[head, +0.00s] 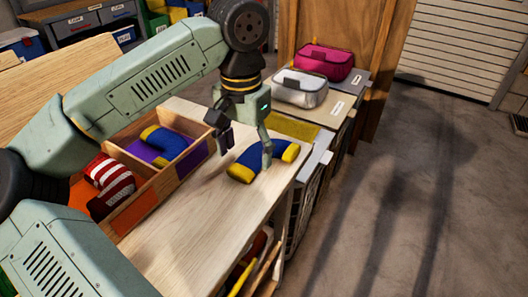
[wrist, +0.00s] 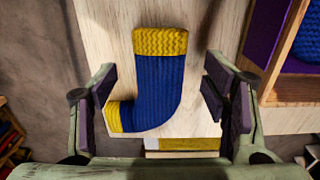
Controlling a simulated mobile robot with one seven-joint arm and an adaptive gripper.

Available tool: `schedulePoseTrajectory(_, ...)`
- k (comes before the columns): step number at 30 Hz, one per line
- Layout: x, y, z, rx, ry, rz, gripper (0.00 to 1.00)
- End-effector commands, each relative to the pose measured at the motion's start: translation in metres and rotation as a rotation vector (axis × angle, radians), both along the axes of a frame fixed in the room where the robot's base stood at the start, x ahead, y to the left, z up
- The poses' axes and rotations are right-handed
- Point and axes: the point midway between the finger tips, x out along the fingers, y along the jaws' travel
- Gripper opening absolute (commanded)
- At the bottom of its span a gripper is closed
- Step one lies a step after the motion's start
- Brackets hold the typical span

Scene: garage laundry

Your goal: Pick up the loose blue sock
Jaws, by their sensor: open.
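The loose blue sock (head: 257,162) lies flat on the wooden table top (head: 190,222), near its right edge. It has a yellow cuff and a yellow toe. In the wrist view the sock (wrist: 157,85) lies between and beyond the fingers, cuff at the top and toe at lower left. My gripper (head: 246,150) is open above the sock, pointing down. In the wrist view my gripper (wrist: 172,98) has its two dark-padded fingers apart with nothing held. Part of the sock is hidden behind a finger in the head view.
A wooden divided box (head: 150,200) stands left of the sock, with another blue and yellow sock (head: 165,143) and a red-and-white striped sock (head: 110,180) inside. The floor at right is clear.

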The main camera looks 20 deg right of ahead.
Motion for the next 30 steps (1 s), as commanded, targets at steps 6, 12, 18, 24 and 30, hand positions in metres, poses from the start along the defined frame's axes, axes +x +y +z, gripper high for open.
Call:
schedulePoseTrajectory(6, 0.0, 0.0, -0.025, 0.0, 0.0, 0.001, 0.68)
schedulePoseTrajectory(12, 0.0, 0.0, -0.028, 0.0, 0.0, 0.001, 0.68)
schedulePoseTrajectory(18, 0.0, 0.0, -0.027, -0.001, -0.001, 0.001, 0.58)
schedulePoseTrajectory(24, 0.0, 0.0, -0.027, -0.001, -0.001, 0.001, 0.45)
schedulePoseTrajectory(30, 0.0, 0.0, -0.027, -0.001, -0.001, 0.001, 0.32)
